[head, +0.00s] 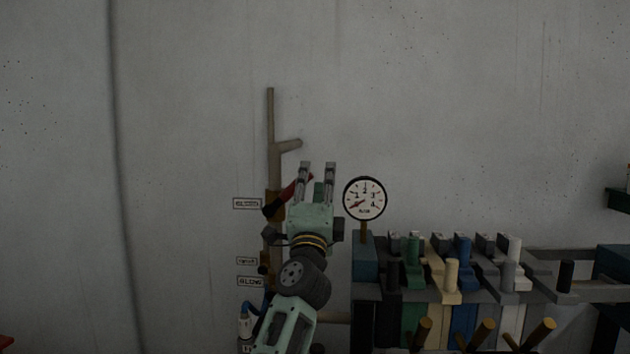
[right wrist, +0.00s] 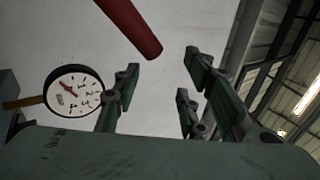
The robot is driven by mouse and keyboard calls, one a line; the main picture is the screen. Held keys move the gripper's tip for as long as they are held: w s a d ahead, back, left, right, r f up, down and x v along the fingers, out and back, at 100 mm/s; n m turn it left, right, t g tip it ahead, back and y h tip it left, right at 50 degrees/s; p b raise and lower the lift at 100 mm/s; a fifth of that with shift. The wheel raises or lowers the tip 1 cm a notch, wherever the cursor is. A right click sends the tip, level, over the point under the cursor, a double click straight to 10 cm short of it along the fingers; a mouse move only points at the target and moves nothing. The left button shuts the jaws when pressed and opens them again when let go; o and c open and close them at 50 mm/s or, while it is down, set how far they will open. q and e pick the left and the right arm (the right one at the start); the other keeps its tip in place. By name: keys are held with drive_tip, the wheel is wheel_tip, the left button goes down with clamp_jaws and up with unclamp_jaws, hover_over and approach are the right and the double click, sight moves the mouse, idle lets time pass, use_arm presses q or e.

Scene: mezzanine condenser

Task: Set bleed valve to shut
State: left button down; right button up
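The bleed valve (head: 272,204) sits on a vertical pipe on the wall, beside a label (head: 247,203) that appears to read BLEED. Its red lever (head: 292,191) slants up and right from the valve body. My right gripper (head: 317,167) points upward just right of the valve, its fingers spread. Its left finger overlaps the lever's end in the head view. In the right wrist view the red lever (right wrist: 135,27) comes in from the top, its end near the gap between the open fingers (right wrist: 158,80). The gap looks empty; I see no grip on the lever. My left gripper is not in view.
A round gauge (head: 365,198) stands close to the right of my right gripper. A bank of coloured levers (head: 456,270) fills the lower right. The wall above and to the left is clear.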

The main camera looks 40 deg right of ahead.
drive_tip(key=shift+s+a+f+b, duration=0.1)
drive_tip(key=shift+s+a+f, duration=0.2)
drive_tip(key=shift+s, duration=0.25)
drive_tip(key=shift+s+a+f+b, duration=0.1)
drive_tip(key=shift+s+a+f, duration=0.15)
drive_tip(key=shift+s, duration=0.35)
drive_tip(key=shift+s+a+f+b, duration=0.1)
drive_tip(key=shift+s+a+f, duration=0.2)
drive_tip(key=shift+s, duration=0.25)
